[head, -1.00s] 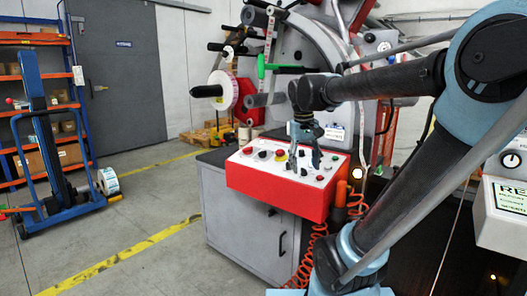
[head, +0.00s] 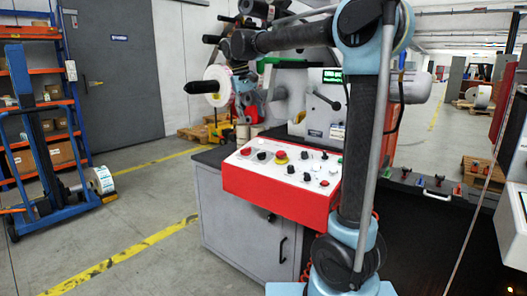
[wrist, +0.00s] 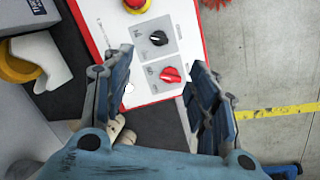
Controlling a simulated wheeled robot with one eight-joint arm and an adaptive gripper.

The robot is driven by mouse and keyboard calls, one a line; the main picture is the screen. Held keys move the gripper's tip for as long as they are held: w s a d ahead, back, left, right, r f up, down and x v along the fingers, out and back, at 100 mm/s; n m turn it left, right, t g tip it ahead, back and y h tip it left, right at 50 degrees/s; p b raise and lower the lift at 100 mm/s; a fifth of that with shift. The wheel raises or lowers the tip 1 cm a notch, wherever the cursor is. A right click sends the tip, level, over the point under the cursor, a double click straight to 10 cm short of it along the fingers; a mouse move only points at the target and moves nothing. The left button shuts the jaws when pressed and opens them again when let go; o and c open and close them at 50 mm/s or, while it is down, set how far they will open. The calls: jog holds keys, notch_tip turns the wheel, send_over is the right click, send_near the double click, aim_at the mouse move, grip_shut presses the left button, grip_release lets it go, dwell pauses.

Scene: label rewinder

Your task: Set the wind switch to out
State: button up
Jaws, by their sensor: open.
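The white-topped control panel (head: 236,164) with a red front carries several knobs and buttons. In the wrist view, a black rotary knob (wrist: 158,38) and a red rotary knob (wrist: 170,74) sit on grey label plates. Their lettering is too small to read, so I cannot tell which is the wind switch. In the head view, the red knob (head: 246,151) is at the panel's left end, with the black knob (head: 262,156) beside it. My gripper (wrist: 158,66) is open and empty above this end, its fingers on either side of the red knob in the picture, apart from it.
A red mushroom button on a yellow base (head: 281,156) sits beyond the black knob. The panel is on a grey cabinet (head: 228,222). A label roll on a spindle (head: 216,86) and the rewinder stand behind. A blue lift cart (head: 40,150) stands left, with open floor between.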

send_near(261, 155)
jog(key=x, duration=0.5)
jog(key=w+x, duration=0.1)
jog(key=x, duration=0.2)
jog(key=shift+w+f, duration=0.1)
jog(key=shift+f, duration=0.15)
jog(key=shift+c, duration=0.3)
jog(key=c, duration=1)
